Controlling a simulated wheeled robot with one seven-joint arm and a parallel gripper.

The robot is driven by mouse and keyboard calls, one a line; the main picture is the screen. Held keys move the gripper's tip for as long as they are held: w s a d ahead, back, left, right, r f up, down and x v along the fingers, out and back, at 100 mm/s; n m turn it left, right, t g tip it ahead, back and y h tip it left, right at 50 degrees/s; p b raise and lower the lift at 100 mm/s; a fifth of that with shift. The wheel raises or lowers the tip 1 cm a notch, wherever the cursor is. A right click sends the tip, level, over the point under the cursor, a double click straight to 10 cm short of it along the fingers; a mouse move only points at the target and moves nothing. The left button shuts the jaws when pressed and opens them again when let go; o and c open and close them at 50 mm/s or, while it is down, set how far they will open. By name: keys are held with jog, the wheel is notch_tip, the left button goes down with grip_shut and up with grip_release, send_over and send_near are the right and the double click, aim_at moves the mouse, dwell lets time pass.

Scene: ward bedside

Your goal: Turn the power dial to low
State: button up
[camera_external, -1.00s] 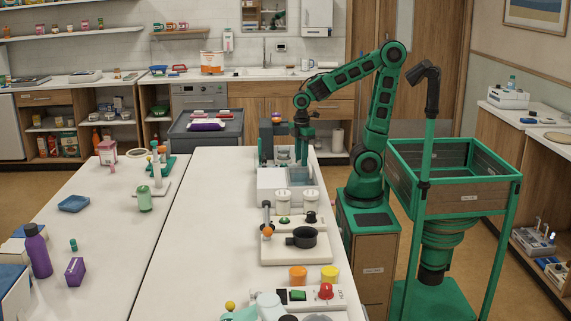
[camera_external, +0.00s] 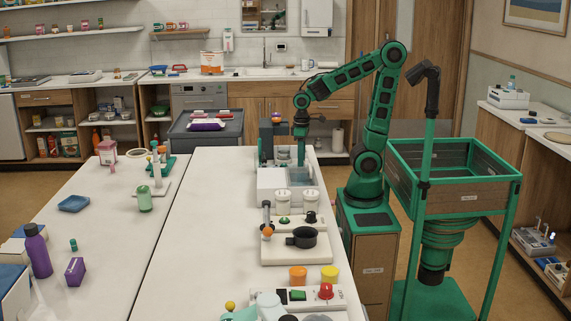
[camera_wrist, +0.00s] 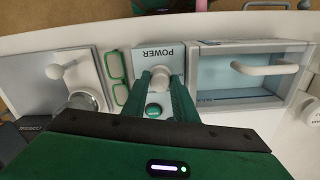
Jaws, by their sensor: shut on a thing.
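The power dial (camera_wrist: 161,78) is a pale knob on a small white panel (camera_wrist: 146,64) marked POWER in the wrist view. My gripper (camera_wrist: 162,76) has its two green fingers on either side of the dial, shut on it. A round green part (camera_wrist: 153,110) lies between the fingers, nearer the palm. The fingers hide part of the dial, and I cannot read its setting or any low mark. In the external view my gripper (camera_external: 301,163) points straight down at the far end of the white table; the dial itself cannot be made out there.
A pale box with a bar handle (camera_wrist: 265,68) is close on the right of the panel. A green frame (camera_wrist: 116,78) and a plate with a white knob (camera_wrist: 55,71) are on the left.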

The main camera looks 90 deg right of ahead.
jog(key=shift+w+r, duration=0.1)
dwell(0.3)
jog(key=o, duration=1)
jog(key=shift+o, duration=0.2)
notch_tip(320, 180, up, 11)
jog(key=shift+f, duration=0.2)
jog(key=s+d+f+m, duration=0.3)
jog(key=s+d+f, duration=0.4)
jog(key=s+f, duration=0.3)
jog(key=shift+s+d+m, duration=0.4)
jog(key=shift+s, duration=0.25)
